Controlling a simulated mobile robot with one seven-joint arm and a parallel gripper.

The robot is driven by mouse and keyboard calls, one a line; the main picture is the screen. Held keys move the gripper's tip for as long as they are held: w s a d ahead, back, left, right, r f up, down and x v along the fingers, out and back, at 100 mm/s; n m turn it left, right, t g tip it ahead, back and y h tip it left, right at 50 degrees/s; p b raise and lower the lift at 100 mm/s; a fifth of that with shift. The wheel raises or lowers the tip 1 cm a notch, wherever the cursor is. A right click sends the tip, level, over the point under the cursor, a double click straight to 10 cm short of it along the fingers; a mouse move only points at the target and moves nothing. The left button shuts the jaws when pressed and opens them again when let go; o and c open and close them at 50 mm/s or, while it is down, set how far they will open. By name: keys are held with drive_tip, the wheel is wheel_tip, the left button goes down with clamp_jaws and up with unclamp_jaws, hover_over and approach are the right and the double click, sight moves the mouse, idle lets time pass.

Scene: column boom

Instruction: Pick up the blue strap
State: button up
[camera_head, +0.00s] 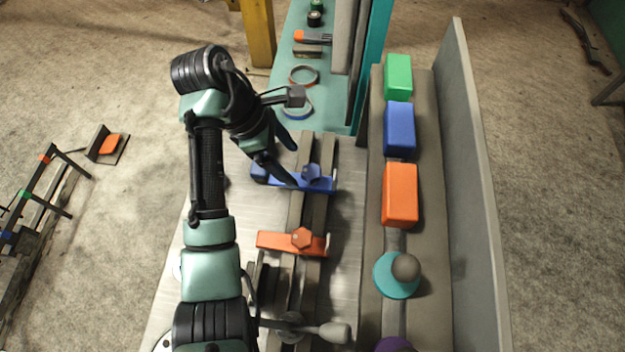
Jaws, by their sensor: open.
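The blue strap (320,185) is a flat bar with a blue knob on top. It lies across the dark slotted rails on the metal table, and its left part is partly hidden by my gripper. My gripper (294,166) is open and empty, with its fingers spread above the strap's left half. One fingertip is close to the bar, but I cannot tell whether it touches. An orange strap (280,241) of similar shape lies across the same rails nearer to me.
A grey shelf on the right holds green (398,76), blue (399,128) and orange (400,194) blocks and a teal knobbed piece (395,281). A teal column (373,60) rises behind. Rings (303,75) lie on the teal surface. A grey lever (334,333) stands in front.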

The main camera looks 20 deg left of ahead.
sight(306, 171)
drive_tip(key=x, duration=0.6)
drive_tip(key=w+x, duration=0.1)
drive_tip(key=x, duration=0.3)
drive_tip(key=shift+a, duration=0.15)
drive_tip(key=shift+r, duration=0.1)
clamp_jaws()
